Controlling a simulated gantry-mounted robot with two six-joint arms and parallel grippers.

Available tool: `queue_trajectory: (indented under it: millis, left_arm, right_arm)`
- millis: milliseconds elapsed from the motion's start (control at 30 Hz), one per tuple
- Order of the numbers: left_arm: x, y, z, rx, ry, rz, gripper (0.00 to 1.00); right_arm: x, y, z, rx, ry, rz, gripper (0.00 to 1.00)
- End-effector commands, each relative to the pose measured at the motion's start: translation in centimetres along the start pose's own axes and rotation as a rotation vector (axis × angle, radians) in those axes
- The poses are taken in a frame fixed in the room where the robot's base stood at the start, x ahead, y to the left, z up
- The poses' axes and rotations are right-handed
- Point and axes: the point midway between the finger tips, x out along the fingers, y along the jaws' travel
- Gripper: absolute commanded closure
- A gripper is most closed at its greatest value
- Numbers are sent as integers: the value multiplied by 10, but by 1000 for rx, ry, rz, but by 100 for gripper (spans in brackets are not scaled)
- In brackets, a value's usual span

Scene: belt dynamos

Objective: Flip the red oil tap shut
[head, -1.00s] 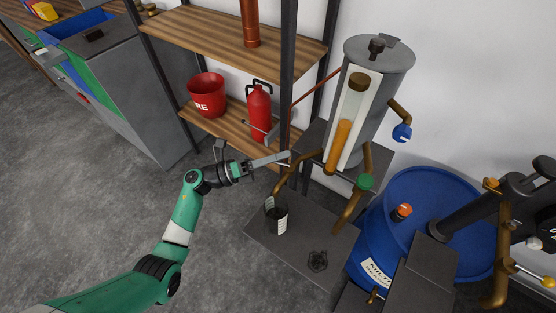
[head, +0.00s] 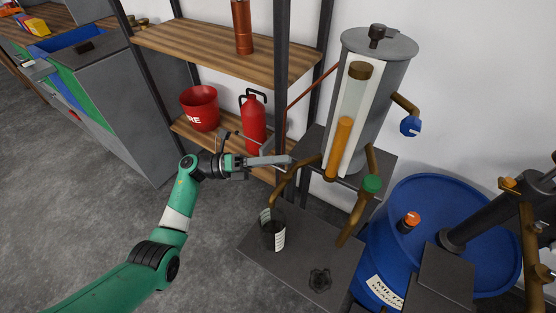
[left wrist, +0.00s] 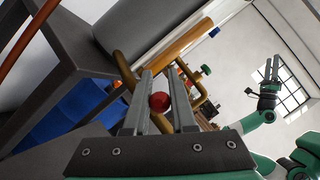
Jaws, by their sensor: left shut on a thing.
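The red tap knob (left wrist: 160,102) shows in the left wrist view between the fingers of my left gripper (left wrist: 160,88), beside a brass pipe. My left gripper is shut on it. In the head view, the tips of my left gripper (head: 289,161) are at the bent brass spout (head: 290,180) on the left of the grey tank (head: 388,85). The red knob cannot be made out there. My right gripper (left wrist: 271,72) shows small at the right of the left wrist view, away from the tank, its fingers apparently apart.
A glass jar (head: 273,232) stands below the spout on a dark stand (head: 300,255). A green tap (head: 371,184) and blue tap (head: 410,126) are on the tank's other pipes. A blue barrel (head: 430,215) is right; shelves (head: 205,45) with a red bucket (head: 200,108) and extinguisher (head: 254,125) are left.

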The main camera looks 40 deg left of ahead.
Motion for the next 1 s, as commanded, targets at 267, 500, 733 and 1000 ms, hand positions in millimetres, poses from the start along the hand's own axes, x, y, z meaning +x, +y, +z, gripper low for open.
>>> queue_trajectory:
  millis: [267,500,733,1000]
  left_arm:
    - [0,0,0,0,0,1,46]
    - [-1,0,0,0,-1,1,46]
    - [-34,-2,2,-1,-5,3,46]
    - [-97,0,1,0,-4,3,46]
  right_arm:
    - [0,0,0,0,0,0,50]
    - [0,0,0,0,0,0,50]
    - [7,0,-6,0,0,0,50]
    - [9,0,-9,0,0,0,50]
